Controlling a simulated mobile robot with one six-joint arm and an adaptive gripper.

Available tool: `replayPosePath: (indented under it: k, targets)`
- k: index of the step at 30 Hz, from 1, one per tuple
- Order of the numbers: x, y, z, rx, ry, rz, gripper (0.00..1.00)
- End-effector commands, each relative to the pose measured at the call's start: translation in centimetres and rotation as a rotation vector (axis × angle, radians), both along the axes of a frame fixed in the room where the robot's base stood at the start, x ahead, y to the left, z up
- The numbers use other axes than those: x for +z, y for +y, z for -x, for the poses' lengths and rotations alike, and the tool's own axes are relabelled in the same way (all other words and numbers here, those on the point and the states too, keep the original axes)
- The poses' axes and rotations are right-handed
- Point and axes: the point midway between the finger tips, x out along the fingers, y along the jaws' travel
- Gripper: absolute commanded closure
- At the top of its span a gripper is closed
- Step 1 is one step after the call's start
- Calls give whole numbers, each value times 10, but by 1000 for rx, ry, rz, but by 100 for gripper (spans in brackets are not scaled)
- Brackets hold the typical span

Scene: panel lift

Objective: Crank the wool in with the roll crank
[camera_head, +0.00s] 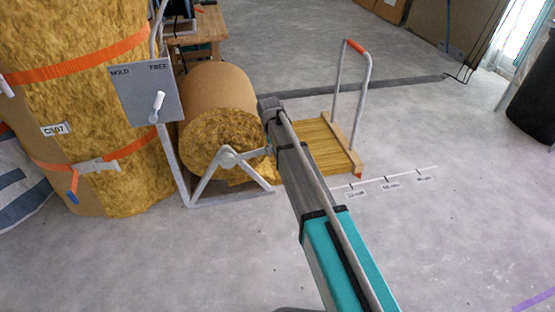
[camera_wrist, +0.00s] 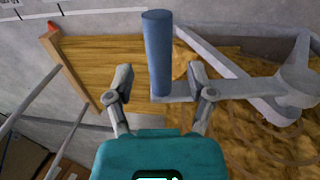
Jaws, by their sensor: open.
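The roll crank shows in the wrist view: its blue-grey handle (camera_wrist: 158,52) stands between and just beyond my fingertips, and its grey arm (camera_wrist: 230,90) runs right to the hub. My gripper (camera_wrist: 160,80) is open, with one finger on each side of the handle and gaps visible. In the head view the wool roll (camera_head: 205,135) sits on a grey frame; my arm covers the handle end of the crank. A flat strip of wool (camera_head: 322,145) extends right from the roll to a wooden bar (camera_head: 343,140). It also fills the wrist view's upper left (camera_wrist: 110,55).
A grey panel (camera_head: 140,88) marked HOLD and FREE has a white lever (camera_head: 157,106) tilted toward FREE. A U-shaped bar with a red grip (camera_head: 355,46) rises by the wooden bar. A marked scale (camera_head: 390,181) lies on the floor. A large strapped wool bale (camera_head: 75,110) stands left. Floor in front is clear.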

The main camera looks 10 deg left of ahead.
Motion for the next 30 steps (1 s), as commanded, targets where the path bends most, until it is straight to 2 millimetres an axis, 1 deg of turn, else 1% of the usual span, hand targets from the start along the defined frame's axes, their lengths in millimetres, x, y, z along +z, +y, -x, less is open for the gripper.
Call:
replayPosePath:
  k: [1, 9, 23, 24, 25, 29, 30]
  targets:
    - [-8, -1, 0, 0, 0, 0, 30]
    - [-21, -2, -1, 0, 0, 0, 30]
    - [-23, -3, -1, 0, 0, 0, 30]
    - [-23, -3, -1, 0, 0, 0, 32]
    - [-23, -3, -1, 0, 0, 0, 38]
    - [-23, -3, -1, 0, 0, 0, 62]
    - [-23, -3, -1, 0, 0, 0, 69]
